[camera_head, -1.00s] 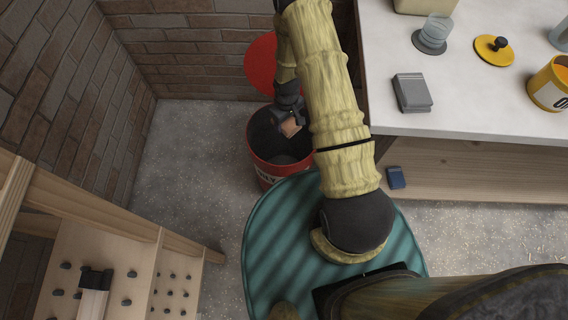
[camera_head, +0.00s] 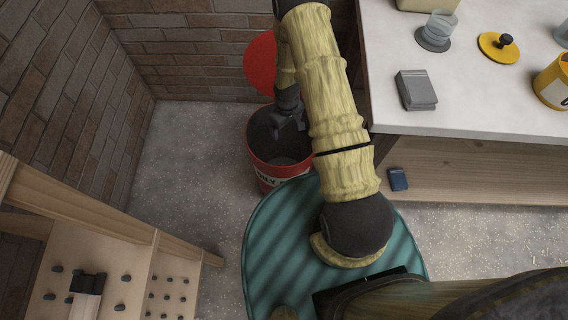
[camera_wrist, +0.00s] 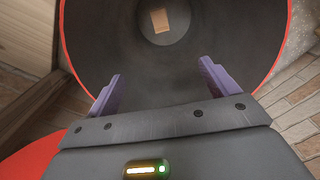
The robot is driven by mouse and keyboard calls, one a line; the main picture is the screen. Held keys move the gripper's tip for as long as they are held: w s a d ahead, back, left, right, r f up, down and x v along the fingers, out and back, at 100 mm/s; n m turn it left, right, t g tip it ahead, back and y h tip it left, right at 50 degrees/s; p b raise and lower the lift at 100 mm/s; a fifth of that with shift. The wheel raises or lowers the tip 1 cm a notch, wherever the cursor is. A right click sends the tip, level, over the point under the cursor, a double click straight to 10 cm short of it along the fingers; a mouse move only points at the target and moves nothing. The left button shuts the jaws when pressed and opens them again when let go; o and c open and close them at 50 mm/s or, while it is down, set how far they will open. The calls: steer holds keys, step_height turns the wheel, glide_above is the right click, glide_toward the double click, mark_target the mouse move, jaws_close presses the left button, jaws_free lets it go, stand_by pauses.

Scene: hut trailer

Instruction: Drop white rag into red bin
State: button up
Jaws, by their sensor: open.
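The red bin (camera_head: 258,165) stands on the floor with its mouth open and a dark inside. Its red rim also shows in the wrist view (camera_wrist: 287,50). My gripper (camera_head: 290,122) points down into the bin's mouth. In the wrist view my gripper (camera_wrist: 160,75) has its two purple fingers spread wide with nothing between them. A small tan, flat-looking piece (camera_wrist: 160,20) lies at the bottom of the bin, beyond the fingertips. It looks tan rather than white, and I cannot tell whether it is a rag.
The red lid (camera_head: 258,62) stands raised behind the bin. A white-topped bench (camera_head: 470,105) at right holds a grey folded item (camera_head: 416,90), a yellow lid (camera_head: 494,48) and a yellow can (camera_head: 552,85). A blue item (camera_head: 397,179) lies below. A wooden rack (camera_head: 110,262) stands at left.

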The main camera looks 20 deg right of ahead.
steer(key=shift+r, duration=0.1)
step_height(320, 180, up, 17)
steer(key=p, duration=0.2)
stand_by(0.3)
steer(key=shift+r, duration=0.15)
stand_by(0.6)
steer(key=s+r+m+t+p, duration=0.1)
steer(key=s+r+m, duration=0.2)
steer(key=s+r, duration=0.55)
steer(key=s+r+m+t, duration=0.2)
steer(key=s+r, duration=0.4)
steer(key=r, duration=0.5)
step_height(320, 180, up, 16)
steer(key=p, duration=1.6)
steer(key=shift+w, duration=0.15)
steer(key=shift+c, duration=0.5)
